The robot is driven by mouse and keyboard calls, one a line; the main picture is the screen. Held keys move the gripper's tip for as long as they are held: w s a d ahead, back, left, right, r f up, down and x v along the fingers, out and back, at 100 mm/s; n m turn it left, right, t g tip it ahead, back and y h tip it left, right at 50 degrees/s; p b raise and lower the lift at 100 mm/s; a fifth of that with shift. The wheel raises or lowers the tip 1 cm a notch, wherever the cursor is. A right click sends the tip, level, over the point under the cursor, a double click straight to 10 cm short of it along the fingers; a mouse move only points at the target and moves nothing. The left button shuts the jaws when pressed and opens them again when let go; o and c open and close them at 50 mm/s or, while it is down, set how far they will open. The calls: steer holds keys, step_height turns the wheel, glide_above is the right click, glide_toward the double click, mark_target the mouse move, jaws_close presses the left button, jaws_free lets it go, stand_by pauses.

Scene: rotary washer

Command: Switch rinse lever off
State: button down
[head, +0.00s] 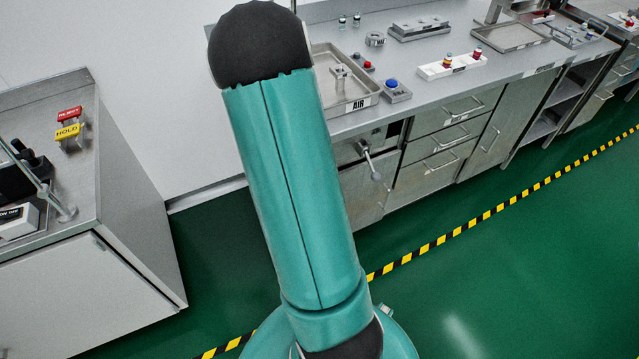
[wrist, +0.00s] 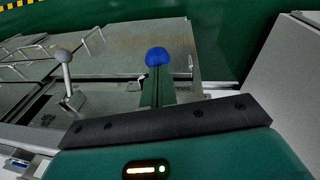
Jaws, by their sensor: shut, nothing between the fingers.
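A metal lever with a round grey knob (head: 376,176) juts from the front of the steel counter, below the AIR tray. Its knob (wrist: 62,57) and rod also show at the left in the wrist view, where the rod rises from a bracket. I cannot read a rinse label on it. My gripper (wrist: 157,58) is shut and empty, its blue tips together. In the wrist view it is to the right of the lever, apart from it, in front of the steel cabinet fronts. My gripper is not seen in the head view, where my teal arm covers the middle.
The steel counter (head: 428,75) carries the AIR tray (head: 351,106), a blue button box (head: 393,89) and a white block (head: 450,67) with small bottles. Drawer handles stick out from its front. A separate cabinet (head: 95,270) stands at left. Green floor (head: 470,260) is clear.

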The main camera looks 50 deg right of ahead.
steer(key=shift+s+f, duration=0.25)
steer(key=shift+f, duration=0.05)
steer(key=f, duration=0.2)
steer(key=shift+s+a+f, duration=0.2)
steer(key=shift+s+f, duration=0.1)
steer(key=shift+a+x, duration=0.15)
steer(key=shift+x, duration=0.7)
steer(key=shift+a+x, duration=0.15)
steer(key=shift+x, duration=0.7)
steer(key=shift+f, duration=0.2)
steer(key=shift+w+r, duration=0.1)
steer(key=shift+w, duration=0.05)
